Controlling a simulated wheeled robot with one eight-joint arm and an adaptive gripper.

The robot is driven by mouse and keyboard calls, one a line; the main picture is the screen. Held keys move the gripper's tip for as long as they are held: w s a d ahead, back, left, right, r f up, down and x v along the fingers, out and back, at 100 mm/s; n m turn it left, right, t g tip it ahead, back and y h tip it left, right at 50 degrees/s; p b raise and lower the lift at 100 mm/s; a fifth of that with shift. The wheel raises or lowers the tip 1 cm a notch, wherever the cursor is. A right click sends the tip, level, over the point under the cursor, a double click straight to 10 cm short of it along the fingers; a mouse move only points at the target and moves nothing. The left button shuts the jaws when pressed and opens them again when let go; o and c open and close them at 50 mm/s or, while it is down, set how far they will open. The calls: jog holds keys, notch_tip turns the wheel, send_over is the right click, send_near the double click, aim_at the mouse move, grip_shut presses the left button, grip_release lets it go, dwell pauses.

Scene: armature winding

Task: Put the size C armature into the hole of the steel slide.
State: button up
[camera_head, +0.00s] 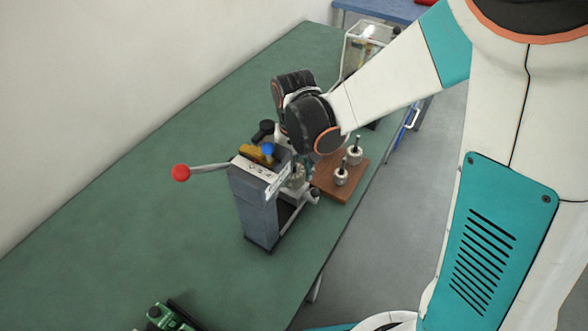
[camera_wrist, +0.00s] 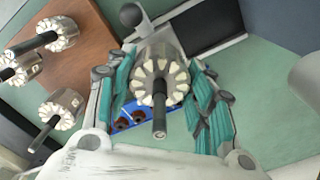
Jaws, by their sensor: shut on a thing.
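In the wrist view, my gripper (camera_wrist: 160,66) has its teal-padded fingers on both sides of an armature (camera_wrist: 158,72) and is shut on it. The armature has a ring of pale segments and a dark shaft pointing toward the camera; no size mark is legible. In the head view, my wrist hides the gripper and the held armature, just behind the grey winding machine (camera_head: 258,205). The steel slide and its hole cannot be made out clearly in either view.
A brown board (camera_head: 338,186) beside the machine bears other armatures (camera_head: 355,155); it also shows in the wrist view (camera_wrist: 88,45). A lever with a red ball (camera_head: 181,172) sticks out left. The green table (camera_head: 130,220) is clear at left. A clear-sided case (camera_head: 362,48) stands behind.

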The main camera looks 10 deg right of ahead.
jog(key=shift+f, duration=0.35)
dwell(0.3)
jog(key=o, duration=1.5)
jog(key=shift+c, duration=0.2)
jog(key=shift+r+p, duration=1.4)
jog(key=shift+r, duration=0.9)
jog(key=shift+f, duration=0.1)
